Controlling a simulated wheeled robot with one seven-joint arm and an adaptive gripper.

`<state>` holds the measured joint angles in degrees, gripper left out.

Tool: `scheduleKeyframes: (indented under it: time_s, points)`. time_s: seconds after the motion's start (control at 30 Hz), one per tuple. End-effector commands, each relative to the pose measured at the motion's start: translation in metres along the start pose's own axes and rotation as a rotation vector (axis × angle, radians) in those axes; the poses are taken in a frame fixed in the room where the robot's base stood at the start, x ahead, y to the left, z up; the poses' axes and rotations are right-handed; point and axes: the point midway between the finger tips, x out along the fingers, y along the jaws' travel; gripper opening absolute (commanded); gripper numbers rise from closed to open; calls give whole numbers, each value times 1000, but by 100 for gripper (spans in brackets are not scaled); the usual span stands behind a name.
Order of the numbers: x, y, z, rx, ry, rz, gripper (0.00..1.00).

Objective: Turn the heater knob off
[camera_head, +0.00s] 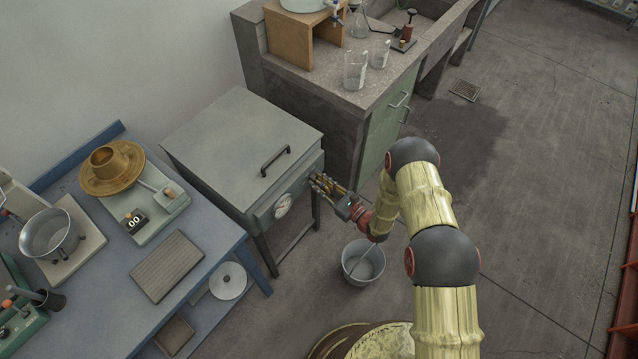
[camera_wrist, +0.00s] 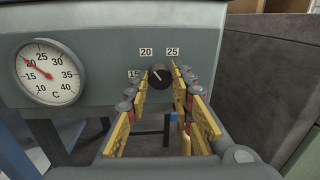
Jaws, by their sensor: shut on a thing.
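The heater is a grey box (camera_head: 240,140) on legs, with a black handle on its lid. In the wrist view its front panel (camera_wrist: 110,65) carries a black round knob (camera_wrist: 160,77) with the numbers 15, 20 and 25 printed around it. A faint light mark on the knob seems to lean to the upper left, but its exact setting is unclear. My gripper (camera_wrist: 161,86) is shut on the knob, with yellow finger pads on its left and right sides. In the head view my gripper (camera_head: 318,183) meets the panel's right part, hiding the knob.
A grey bucket (camera_head: 363,262) stands below my arm. A blue table (camera_head: 108,292) with instruments is at left, a concrete bench (camera_head: 325,82) behind. Floor at right is clear.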

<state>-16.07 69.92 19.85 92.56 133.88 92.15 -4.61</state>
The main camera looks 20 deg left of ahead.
Motion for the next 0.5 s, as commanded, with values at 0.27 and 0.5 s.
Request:
scheduleKeyframes:
  time_s: [0.27, 0.5]
  points:
    - [0, 0, -3, -224, -23, 1, 0]
    - [0, 0, -4, -452, -44, 2, 0]
